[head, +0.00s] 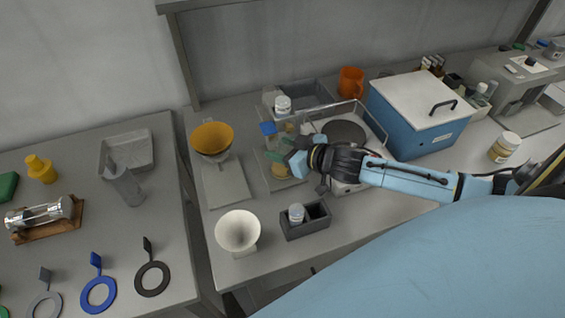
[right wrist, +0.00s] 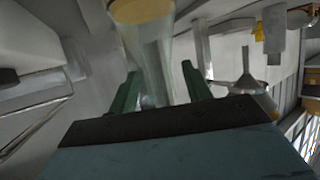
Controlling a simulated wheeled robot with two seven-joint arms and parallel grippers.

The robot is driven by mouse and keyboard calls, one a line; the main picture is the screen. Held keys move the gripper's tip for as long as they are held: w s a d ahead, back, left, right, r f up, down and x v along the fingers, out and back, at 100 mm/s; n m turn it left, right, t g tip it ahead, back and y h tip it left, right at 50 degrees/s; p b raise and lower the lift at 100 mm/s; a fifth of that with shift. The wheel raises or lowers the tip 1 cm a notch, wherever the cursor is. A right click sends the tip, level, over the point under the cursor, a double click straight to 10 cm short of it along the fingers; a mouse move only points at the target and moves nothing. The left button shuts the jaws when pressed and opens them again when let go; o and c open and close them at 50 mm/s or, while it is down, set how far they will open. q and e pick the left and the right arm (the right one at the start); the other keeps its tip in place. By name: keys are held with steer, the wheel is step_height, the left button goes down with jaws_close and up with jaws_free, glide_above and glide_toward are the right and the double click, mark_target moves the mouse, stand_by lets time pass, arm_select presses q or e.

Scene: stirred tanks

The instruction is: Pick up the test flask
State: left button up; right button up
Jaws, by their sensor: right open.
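The test flask is most likely the clear glass vessel (right wrist: 150,55) with a tan end in the right wrist view. It lies between and beyond the two green fingers of my right gripper (right wrist: 160,82), which are open with a gap on both sides. In the head view my right gripper (head: 279,151) reaches left over the middle bench, above a small yellowish vessel (head: 280,171) that it partly hides; this seems to be the same flask. I cannot tell whether the fingers touch it. My left gripper is in neither view.
A blue-capped bottle (head: 269,129) stands close behind the gripper. A framed hot plate (head: 345,133) lies right, under my arm. An amber funnel (head: 212,138), a white funnel (head: 237,230) and a dark two-cell holder (head: 317,218) stand nearby. A blue box (head: 420,125) is farther right.

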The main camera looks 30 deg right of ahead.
jaws_close()
stand_by(0.3)
steer(key=shift+s+r, duration=0.1)
steer(key=shift+s+d+r, duration=0.15)
steer(key=shift+s+r, duration=0.25)
steer(key=r+p+v, duration=0.1)
steer(key=p+v, duration=0.1)
steer(key=v, duration=1.2)
steer(key=shift+r, duration=0.3)
steer(key=shift+p, duration=0.3)
